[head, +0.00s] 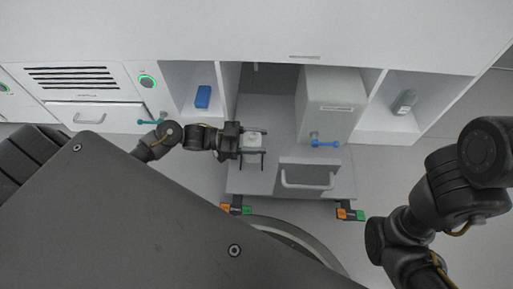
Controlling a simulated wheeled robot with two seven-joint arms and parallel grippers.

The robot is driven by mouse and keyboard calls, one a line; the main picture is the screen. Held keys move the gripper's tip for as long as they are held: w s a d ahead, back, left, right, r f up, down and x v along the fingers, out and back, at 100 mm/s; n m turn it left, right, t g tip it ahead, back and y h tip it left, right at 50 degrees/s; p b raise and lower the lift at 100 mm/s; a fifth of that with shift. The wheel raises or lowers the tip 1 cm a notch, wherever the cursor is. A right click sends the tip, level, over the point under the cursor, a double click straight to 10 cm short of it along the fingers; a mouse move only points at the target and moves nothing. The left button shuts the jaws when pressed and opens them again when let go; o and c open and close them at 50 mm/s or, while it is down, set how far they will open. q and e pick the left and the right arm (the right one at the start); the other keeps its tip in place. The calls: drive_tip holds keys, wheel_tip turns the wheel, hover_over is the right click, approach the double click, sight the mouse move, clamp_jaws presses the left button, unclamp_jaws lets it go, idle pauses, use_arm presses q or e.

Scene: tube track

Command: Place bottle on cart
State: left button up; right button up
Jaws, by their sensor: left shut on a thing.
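My left gripper (259,140) points right, its two dark fingers on either side of a small white bottle (252,138) seen from above. The gripper is shut on it. The bottle is over the left part of the grey cart (247,180); I cannot tell whether its base touches the cart. A second, grey-green bottle (404,102) stands in the right cubby. My right arm shows at the right, but its gripper is out of view.
A blue item (203,97) sits in the left cubby. A white cabinet (230,35) spans the back. Orange and green blocks (352,214) mark the cart's front corners.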

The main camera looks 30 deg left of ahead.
use_arm(q)
drive_tip(key=shift+f+b, duration=1.55)
drive_tip(key=shift+f, duration=0.4)
drive_tip(key=shift+r, duration=0.15)
drive_tip(key=o, duration=1)
drive_tip(key=shift+c, duration=0.2)
